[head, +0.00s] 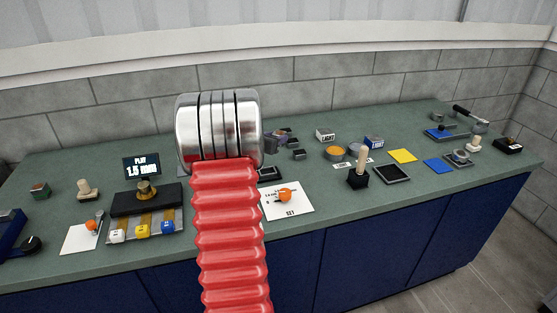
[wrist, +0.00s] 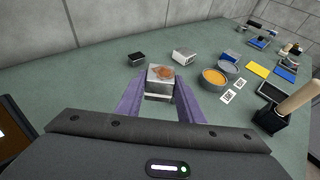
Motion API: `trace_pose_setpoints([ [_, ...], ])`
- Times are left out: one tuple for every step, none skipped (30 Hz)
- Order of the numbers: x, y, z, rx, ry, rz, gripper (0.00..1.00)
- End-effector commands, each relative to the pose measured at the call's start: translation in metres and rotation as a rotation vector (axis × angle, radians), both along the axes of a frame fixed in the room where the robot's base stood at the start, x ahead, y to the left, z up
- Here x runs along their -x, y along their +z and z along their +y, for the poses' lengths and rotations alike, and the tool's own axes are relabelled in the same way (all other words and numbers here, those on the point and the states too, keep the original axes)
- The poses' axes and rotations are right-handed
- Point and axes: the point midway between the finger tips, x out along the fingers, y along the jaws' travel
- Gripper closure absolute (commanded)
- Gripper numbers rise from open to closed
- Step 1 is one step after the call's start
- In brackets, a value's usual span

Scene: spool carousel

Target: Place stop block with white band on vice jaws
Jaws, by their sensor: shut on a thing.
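My gripper (wrist: 160,92) shows in the wrist view with its two purple fingers shut on a small grey block (wrist: 160,76). The block has an orange-brown patch on top and a pale strip low on its near face; I cannot tell for sure that this is the white band. It is held level between the fingertips above the green bench. I cannot make out the vice jaws for certain; a blue and black device (head: 14,232), cut off at the left edge, may be the vice.
A black block (wrist: 137,59) and a white LIGHT box (wrist: 184,55) stand just beyond my gripper. An orange-filled round tin (wrist: 214,77) and a wooden-handled stamp (head: 359,168) stand to the right. The back wall bounds the bench.

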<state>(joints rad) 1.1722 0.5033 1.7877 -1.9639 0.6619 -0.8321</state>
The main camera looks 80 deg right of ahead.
Motion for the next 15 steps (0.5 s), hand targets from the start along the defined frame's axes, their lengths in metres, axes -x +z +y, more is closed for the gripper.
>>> trace_pose_setpoints([
  [0.0, -0.007, 0.0, 0.0, 0.0, 0.003, 1.0],
  [0.0, -0.012, 0.0, 0.001, 0.001, 0.002, 1.0],
  [0.0, -0.019, 0.0, -0.001, 0.0, 0.003, 1.0],
  [0.0, -0.024, 0.0, -0.001, 0.001, 0.003, 1.0],
  [0.0, -0.028, 0.0, -0.001, 0.001, 0.003, 1.0],
  [-0.001, -0.034, 0.0, 0.001, 0.002, 0.002, 1.0],
  [-0.001, -0.037, 0.0, 0.0, 0.002, 0.003, 1.0],
  [-0.001, -0.04, 0.0, 0.001, 0.001, 0.002, 1.0],
  [-0.001, -0.043, 0.0, 0.002, 0.0, 0.001, 1.0],
  [-0.001, -0.044, 0.0, 0.003, 0.0, 0.002, 1.0],
  [-0.001, -0.045, 0.0, 0.003, 0.001, 0.001, 1.0],
  [-0.001, -0.045, 0.0, 0.004, 0.001, 0.002, 1.0],
  [-0.001, -0.045, 0.0, 0.004, 0.001, 0.001, 1.0],
  [-0.001, -0.045, 0.0, 0.004, 0.001, 0.001, 1.0],
  [-0.001, -0.045, 0.0, 0.004, 0.001, 0.001, 1.0],
])
